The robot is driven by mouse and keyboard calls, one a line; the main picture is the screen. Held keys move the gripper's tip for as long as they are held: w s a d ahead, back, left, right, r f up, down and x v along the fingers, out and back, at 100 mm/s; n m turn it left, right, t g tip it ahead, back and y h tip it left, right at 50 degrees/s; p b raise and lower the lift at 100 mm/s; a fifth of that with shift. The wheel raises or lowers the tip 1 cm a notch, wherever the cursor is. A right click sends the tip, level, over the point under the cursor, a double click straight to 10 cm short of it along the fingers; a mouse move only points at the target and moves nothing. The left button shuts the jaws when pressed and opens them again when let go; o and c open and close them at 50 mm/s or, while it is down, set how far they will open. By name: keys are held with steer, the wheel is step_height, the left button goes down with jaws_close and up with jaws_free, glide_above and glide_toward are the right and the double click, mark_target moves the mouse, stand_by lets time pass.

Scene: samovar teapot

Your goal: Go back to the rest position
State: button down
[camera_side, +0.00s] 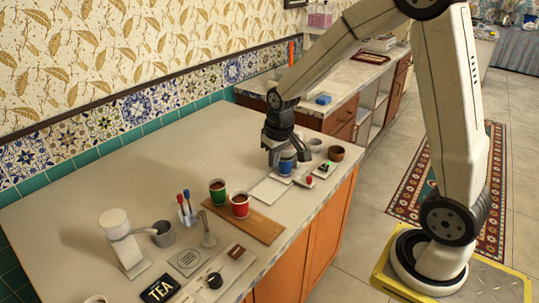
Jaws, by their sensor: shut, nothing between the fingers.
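My gripper (283,153) points down at the right end of the counter, low over the work surface. It is shut and holds nothing. A blue cup (287,167) stands right at the fingers, partly hidden by them; I cannot tell whether they touch. My arm reaches in from the yellow-edged base at the lower right and is bent high over the counter's right end. A green cup (217,192) and a red cup (240,206), both with dark contents, stand on a wooden board (268,231) to the left of the gripper.
A white tray (269,190) lies just left of the blue cup. Small button boxes (308,181) and a brown bowl (336,153) stand close by on the right. A white dispenser (116,230) and grey pot (164,234) stand at left. Space above the counter is open.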

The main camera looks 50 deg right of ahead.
steer(key=s+a+n, duration=0.1)
steer(key=s+a, duration=0.2)
steer(key=s, duration=0.3)
steer(key=s+a+f+n, duration=0.1)
steer(key=s+a, duration=0.3)
steer(key=s, duration=0.1)
steer(key=shift+s+f+t, duration=0.2)
steer(key=shift+s+t, duration=0.15)
steer(key=shift+t, duration=0.05)
steer(key=c, duration=1.3)
jaws_free()
